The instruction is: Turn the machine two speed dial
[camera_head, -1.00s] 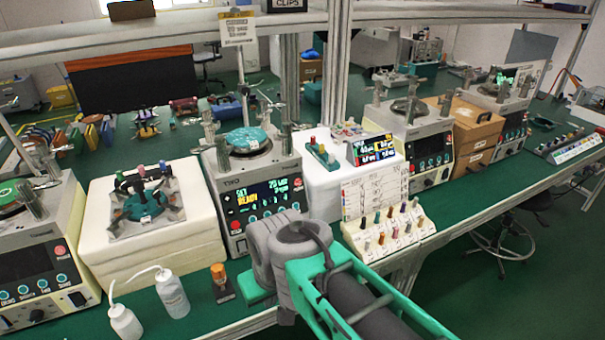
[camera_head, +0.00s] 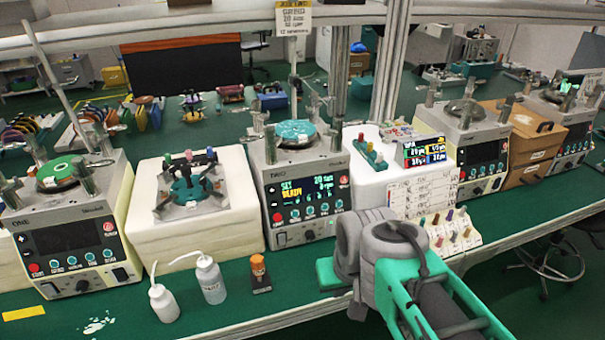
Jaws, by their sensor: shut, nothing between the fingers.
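Machine two (camera_head: 297,160), labelled TWO, stands on the green bench at the picture's centre with a round teal plate on top. Its lit display (camera_head: 306,188) shows cyan and yellow text. A row of cyan-ringed buttons is under the display. A small dark dial (camera_head: 310,236) is low on its front panel, left of my arm; its setting is too small to read. My grey and green arm (camera_head: 395,255) rises from the lower right, in front of the bench and right of the dial. My gripper's fingers do not show.
Machine one (camera_head: 70,225) stands at left, with a white block (camera_head: 215,233) between it and machine two. Two white bottles (camera_head: 211,280) and an orange-topped item (camera_head: 259,273) stand near the bench edge. A rack of coloured pegs (camera_head: 452,236) is right of my arm.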

